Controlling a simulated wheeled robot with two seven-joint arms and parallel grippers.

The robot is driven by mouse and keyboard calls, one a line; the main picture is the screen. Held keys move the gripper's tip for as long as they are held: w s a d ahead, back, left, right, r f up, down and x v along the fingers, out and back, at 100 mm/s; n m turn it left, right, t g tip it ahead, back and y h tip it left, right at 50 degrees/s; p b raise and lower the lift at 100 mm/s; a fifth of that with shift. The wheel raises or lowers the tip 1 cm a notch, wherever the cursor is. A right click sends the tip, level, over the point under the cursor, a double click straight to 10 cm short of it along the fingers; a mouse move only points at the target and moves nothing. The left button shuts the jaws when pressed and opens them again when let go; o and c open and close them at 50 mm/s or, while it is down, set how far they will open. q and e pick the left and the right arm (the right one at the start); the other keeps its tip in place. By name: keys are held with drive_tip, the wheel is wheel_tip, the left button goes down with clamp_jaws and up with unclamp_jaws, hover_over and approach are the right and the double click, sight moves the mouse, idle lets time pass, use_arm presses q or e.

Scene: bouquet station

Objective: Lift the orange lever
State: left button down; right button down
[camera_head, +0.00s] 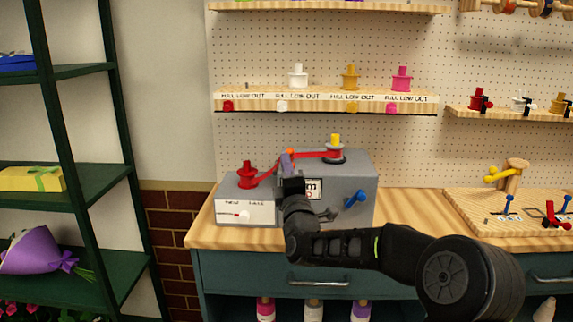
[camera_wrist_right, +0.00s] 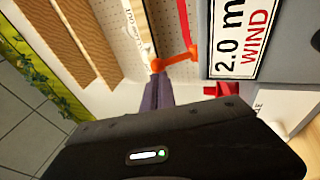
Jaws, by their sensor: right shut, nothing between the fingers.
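The orange lever (camera_head: 290,152) shows as a small orange piece on the grey winding machine (camera_head: 352,177), next to a red ribbon (camera_head: 312,155). In the right wrist view the orange lever (camera_wrist_right: 176,59) shows as a short bar with a round end, beside the "2.0 m WIND" label (camera_wrist_right: 236,40). My right gripper (camera_head: 287,163) is shut and empty, its purple-grey fingers right at the lever. Whether they touch it, I cannot tell. In the wrist view the fingers (camera_wrist_right: 155,92) lie just below the lever. My left gripper is out of view.
A red spool (camera_head: 247,174) stands on the machine's lower left box, and a yellow-topped spool (camera_head: 335,147) on its top. A blue lever (camera_head: 355,198) sticks out in front. A wooden board with small levers (camera_head: 515,212) lies at the right of the bench.

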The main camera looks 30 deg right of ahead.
drive_tip(key=shift+w+d+r+m+g+y+p, duration=0.2)
drive_tip(key=shift+w+d+r+g+p, duration=0.45)
drive_tip(key=shift+p, duration=1.5)
drive_tip(key=shift+w+d+r+m+g+y+p, duration=0.15)
drive_tip(key=shift+w+d+r+g+y+p, duration=0.5)
drive_tip(key=shift+p, duration=1.45)
drive_tip(key=shift+w+d+r+m+g+h+p, duration=0.25)
drive_tip(key=shift+w+r+g+p, duration=0.75)
drive_tip(key=shift+p, duration=1.15)
drive_tip(key=shift+d, duration=0.2)
drive_tip(key=shift+r, duration=0.15)
